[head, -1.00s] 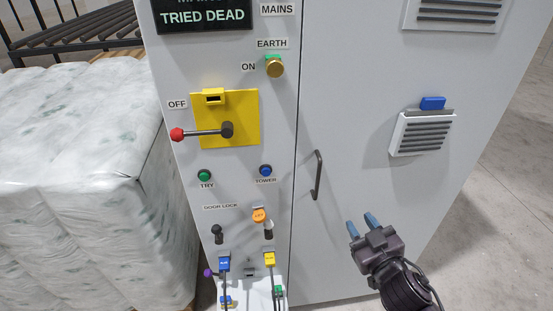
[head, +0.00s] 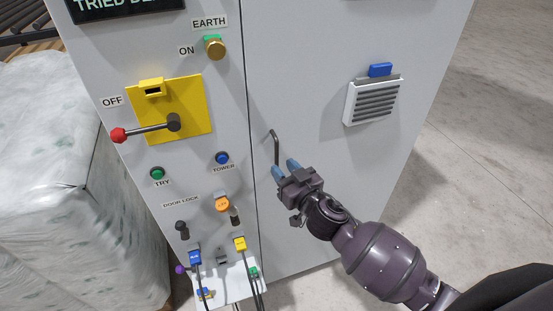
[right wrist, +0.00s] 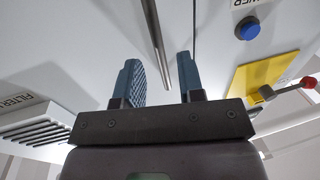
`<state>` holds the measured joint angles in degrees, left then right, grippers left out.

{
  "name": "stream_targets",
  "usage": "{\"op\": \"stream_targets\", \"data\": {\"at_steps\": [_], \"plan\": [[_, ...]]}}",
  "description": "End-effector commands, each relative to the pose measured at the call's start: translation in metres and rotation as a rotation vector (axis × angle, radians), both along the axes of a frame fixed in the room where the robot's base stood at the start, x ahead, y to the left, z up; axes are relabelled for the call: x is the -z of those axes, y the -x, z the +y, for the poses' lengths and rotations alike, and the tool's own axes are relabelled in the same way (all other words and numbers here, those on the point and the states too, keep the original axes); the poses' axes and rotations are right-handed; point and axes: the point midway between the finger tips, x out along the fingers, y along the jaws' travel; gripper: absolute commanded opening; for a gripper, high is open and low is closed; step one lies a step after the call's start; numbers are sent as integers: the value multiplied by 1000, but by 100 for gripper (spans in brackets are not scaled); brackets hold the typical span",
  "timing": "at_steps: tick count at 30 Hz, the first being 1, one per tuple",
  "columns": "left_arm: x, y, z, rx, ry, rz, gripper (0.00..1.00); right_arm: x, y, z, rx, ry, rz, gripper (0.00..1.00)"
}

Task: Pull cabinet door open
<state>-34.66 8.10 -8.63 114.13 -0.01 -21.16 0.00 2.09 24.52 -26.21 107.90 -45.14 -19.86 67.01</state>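The cabinet door (head: 310,90) is the light grey panel right of a vertical seam in the head view; it looks shut. Its dark bar handle (head: 274,147) stands upright near the seam. My right gripper (head: 285,168) is at the lower part of the handle with its blue fingers pointing towards the door. In the right wrist view the fingers (right wrist: 158,62) are apart with nothing gripped. There the handle bar (right wrist: 153,40) ends just ahead of the gap between the fingertips. Whether a finger touches it I cannot tell. My left gripper is not in view.
Left of the seam is a control panel with a yellow plate (head: 190,97), a red-knobbed lever (head: 119,135) at OFF, buttons and door-lock keys. A vent (head: 375,101) sits on the door. A wrapped pallet load (head: 60,190) stands at left. Floor at right (head: 480,170) is clear.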

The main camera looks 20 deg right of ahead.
Motion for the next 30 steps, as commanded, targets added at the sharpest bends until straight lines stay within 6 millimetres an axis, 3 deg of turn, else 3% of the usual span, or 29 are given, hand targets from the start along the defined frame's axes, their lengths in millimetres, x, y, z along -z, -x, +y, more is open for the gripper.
{"op": "stream_targets", "data": {"at_steps": [9, 21, 28, 30], "plan": [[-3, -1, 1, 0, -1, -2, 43, 0, -34, 8, 0, 1, 0, 36], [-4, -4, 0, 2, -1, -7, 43, 0, -39, 9, 0, 0, 1, 36], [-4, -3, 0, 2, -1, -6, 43, 0, -39, 9, 0, 0, 1, 2], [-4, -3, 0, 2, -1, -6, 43, 0, -39, 9, 0, 0, 1, 0]]}}
